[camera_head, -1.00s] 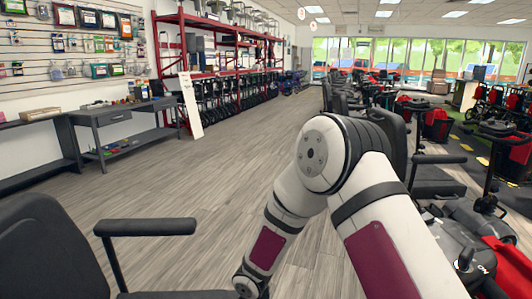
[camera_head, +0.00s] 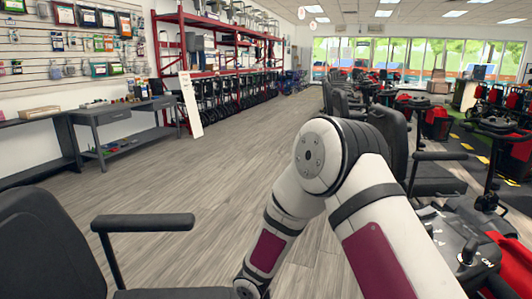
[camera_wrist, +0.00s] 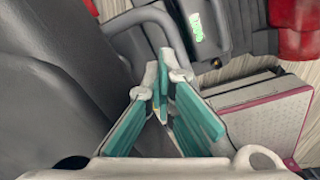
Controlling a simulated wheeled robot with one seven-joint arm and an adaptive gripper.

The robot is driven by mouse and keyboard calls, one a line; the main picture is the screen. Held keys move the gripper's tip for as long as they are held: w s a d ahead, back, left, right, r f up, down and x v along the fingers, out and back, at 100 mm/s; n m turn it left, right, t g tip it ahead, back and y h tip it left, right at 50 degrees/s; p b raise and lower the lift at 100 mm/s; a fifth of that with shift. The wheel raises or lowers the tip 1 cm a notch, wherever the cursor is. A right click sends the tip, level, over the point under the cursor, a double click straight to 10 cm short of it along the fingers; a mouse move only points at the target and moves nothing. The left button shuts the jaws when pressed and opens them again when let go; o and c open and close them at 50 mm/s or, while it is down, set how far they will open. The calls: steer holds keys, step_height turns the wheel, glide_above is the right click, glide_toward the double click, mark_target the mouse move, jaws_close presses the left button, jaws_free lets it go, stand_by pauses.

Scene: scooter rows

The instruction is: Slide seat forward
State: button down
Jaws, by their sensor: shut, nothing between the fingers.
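A black scooter seat (camera_head: 48,245) with a padded armrest (camera_head: 142,222) is at the lower left in the head view. In the wrist view, a dark grey seat surface (camera_wrist: 45,90) fills the left side. A dark curved bar (camera_wrist: 150,18) runs beside it. My gripper (camera_wrist: 163,75), with teal finger pads, is shut and empty. Its tips are close to the bar in the picture; I cannot tell whether they touch it. The gripper is out of sight in the head view, where my arm reaches down past the bottom edge.
More scooters stand on the right, with a black seat (camera_head: 438,178) and a tiller (camera_head: 460,240) close to my arm. A grey workbench (camera_head: 125,115) and red shelving (camera_head: 215,75) line the left wall. The wooden aisle floor (camera_head: 230,140) between is clear.

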step_height(320, 180, down, 6)
steer(key=b, duration=0.4)
steer(key=shift+s+d+r+b, duration=0.1)
steer(key=shift+b, duration=0.25)
stand_by(0.9)
steer(key=shift+s+d, duration=0.1)
steer(key=shift+d, duration=0.1)
steer(key=shift+s+d+f, duration=0.1)
steer(key=shift+d+f, duration=0.05)
steer(key=shift+d, duration=0.5)
steer(key=shift+d+f, duration=0.1)
steer(key=shift+d, duration=0.5)
steer(key=d, duration=0.2)
steer(key=w+d+p, duration=0.1)
steer(key=d, duration=0.1)
steer(key=shift+d, duration=0.25)
steer(key=shift+d, duration=0.2)
